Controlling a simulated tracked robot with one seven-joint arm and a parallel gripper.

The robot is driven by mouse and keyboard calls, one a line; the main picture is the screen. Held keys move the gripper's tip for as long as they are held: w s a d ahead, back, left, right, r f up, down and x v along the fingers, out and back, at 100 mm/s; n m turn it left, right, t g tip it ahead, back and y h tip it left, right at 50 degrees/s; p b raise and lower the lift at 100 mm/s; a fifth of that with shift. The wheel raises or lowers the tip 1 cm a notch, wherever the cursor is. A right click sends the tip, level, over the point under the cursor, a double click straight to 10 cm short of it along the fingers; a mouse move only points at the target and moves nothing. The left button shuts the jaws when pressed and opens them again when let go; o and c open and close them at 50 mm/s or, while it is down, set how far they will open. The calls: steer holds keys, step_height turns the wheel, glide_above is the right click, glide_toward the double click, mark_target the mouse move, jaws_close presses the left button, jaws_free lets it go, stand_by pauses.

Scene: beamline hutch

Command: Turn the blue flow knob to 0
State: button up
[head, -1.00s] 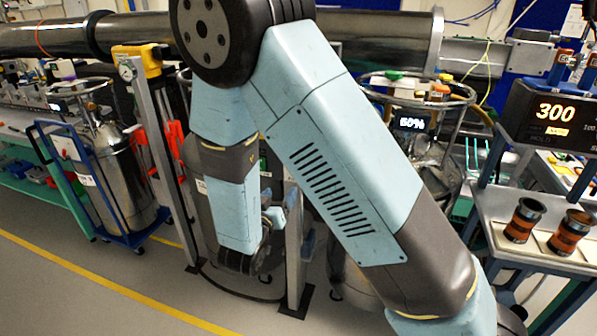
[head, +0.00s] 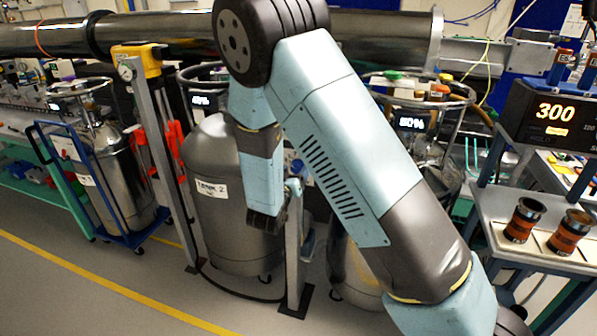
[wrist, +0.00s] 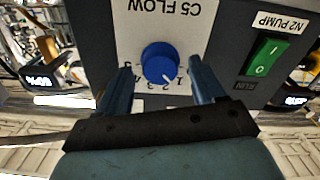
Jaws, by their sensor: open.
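In the wrist view the blue flow knob (wrist: 160,63) sits on a white plate (wrist: 185,20) reading "C5 FLOW", which appears upside down. A pale pointer mark shows on the knob's lower edge, with small digits around it; the exact setting is hard to read. My gripper (wrist: 162,68) is open, with one blue finger on each side of the knob in the picture. Contact with the knob cannot be made out. In the head view the knob is not visible, and my arm covers much of the middle.
A green N2 pump switch (wrist: 264,57) is right of the knob on the same dark panel. In the head view a steel dewar (head: 215,165) stands behind my arm.

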steer(key=shift+w+d, duration=0.1)
steer(key=shift+w, duration=0.25)
